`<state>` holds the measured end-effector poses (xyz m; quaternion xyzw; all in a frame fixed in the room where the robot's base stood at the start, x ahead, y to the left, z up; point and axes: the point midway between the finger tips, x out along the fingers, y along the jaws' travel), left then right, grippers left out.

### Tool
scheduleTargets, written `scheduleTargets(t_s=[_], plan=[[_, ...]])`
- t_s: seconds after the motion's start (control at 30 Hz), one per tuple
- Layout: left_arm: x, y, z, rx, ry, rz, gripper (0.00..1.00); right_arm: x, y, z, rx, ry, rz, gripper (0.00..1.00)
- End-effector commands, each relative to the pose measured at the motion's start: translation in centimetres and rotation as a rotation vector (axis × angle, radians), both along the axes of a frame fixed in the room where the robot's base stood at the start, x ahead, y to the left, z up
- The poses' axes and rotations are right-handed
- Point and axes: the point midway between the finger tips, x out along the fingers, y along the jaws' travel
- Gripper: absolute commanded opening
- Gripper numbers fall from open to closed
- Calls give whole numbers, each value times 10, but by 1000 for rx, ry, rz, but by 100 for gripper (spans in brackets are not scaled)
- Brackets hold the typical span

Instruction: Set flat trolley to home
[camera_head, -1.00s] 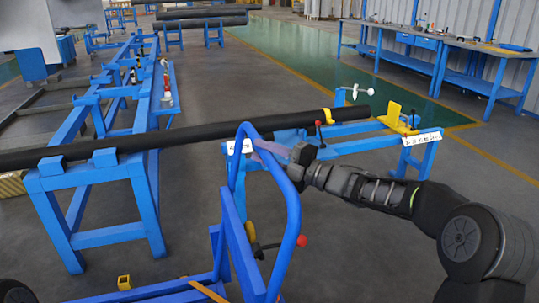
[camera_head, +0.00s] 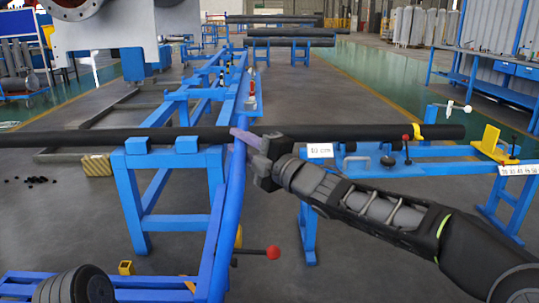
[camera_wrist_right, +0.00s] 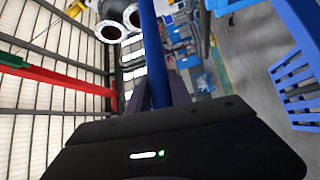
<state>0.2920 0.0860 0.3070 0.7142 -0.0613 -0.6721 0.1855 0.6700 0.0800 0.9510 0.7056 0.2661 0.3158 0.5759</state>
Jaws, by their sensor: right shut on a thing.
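The blue flat trolley shows in the head view as a low tubular base (camera_head: 150,293) at the bottom left and an upright handle (camera_head: 228,215), seen almost edge-on. My right gripper (camera_head: 243,138) is shut on the top of the handle. In the right wrist view, the blue handle bar (camera_wrist_right: 154,55) runs between the two dark fingers (camera_wrist_right: 165,85). My left gripper is out of view. The trolley's wheels and much of its far side are hidden or cut off. No marked home place can be made out.
A long black pipe (camera_head: 70,138) lies across a blue stand (camera_head: 170,160) just beyond the handle. A blue fixture with a yellow bracket (camera_head: 487,139) stands right. A red-knobbed lever (camera_head: 272,252) juts out beside the handle. Grey floor (camera_head: 370,270) is open at front right.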

Motion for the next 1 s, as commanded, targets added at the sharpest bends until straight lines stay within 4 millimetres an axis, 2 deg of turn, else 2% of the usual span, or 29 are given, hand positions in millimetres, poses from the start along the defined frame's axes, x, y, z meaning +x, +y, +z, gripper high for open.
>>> scheduleTargets(t_s=[0.03, 0.2, 0.63, 0.67, 0.9, 1.0], plan=[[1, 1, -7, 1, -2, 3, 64, -2, 11, -8, -6, 4, 8, 0], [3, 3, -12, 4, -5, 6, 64, -2, 25, -6, -6, 5, 4, 0], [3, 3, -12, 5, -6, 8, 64, -2, 29, -5, -7, 7, 3, 0], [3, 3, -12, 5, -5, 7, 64, -2, 29, -5, -7, 7, 3, 28], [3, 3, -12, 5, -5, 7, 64, -1, 27, -3, -4, 5, 1, 47], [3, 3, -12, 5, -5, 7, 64, -1, 26, -2, -2, 4, 0, 47]])
